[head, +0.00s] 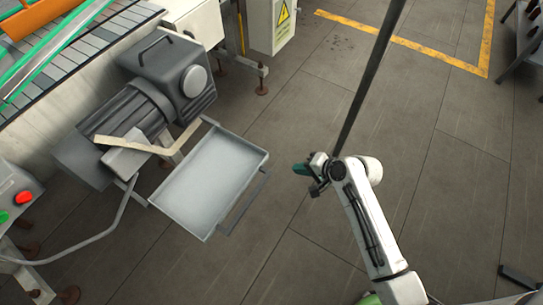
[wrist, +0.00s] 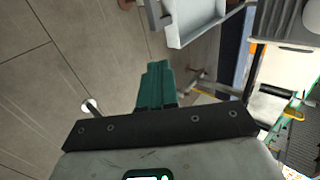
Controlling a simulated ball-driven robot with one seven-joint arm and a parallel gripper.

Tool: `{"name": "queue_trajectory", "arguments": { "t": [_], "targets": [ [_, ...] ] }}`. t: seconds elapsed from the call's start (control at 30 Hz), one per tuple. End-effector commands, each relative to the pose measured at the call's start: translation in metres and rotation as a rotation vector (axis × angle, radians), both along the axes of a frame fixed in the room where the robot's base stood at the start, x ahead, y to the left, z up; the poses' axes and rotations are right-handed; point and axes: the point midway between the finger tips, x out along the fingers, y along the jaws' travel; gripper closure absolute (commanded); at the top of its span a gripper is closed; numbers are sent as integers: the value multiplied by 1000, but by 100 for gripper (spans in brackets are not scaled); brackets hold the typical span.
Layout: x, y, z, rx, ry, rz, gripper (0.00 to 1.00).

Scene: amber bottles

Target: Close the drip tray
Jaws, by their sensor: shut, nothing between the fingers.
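The drip tray (head: 208,178) is a shallow pale grey tray in the head view, pulled out from under the grey motor unit toward the right. Its dark bar handle (head: 248,203) runs along its outer right edge. In the wrist view, part of the tray (wrist: 196,24) shows at the top. My gripper (head: 301,169) is to the right of the tray in the head view, apart from the handle. Its green fingers (wrist: 156,85) are shut and empty in the wrist view.
The grey motor unit (head: 165,80) stands beside the conveyor (head: 75,55) at the upper left. A control box with a red button (head: 24,197) is at the left edge. A bent grey pipe (head: 108,232) runs left of the tray. Floor between tray and gripper is clear.

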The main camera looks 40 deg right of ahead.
Motion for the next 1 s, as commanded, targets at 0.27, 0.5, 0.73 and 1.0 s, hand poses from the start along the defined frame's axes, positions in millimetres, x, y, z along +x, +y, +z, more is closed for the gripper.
{"name": "queue_trajectory", "arguments": {
  "t": [0.27,0.5,0.73,1.0],
  "targets": [
    [32,12,-32,-2,3,8,100],
    [63,22,-62,-3,2,8,100],
    [92,32,-64,-5,2,9,100],
    [103,35,-65,-5,3,8,100]
  ]
}}
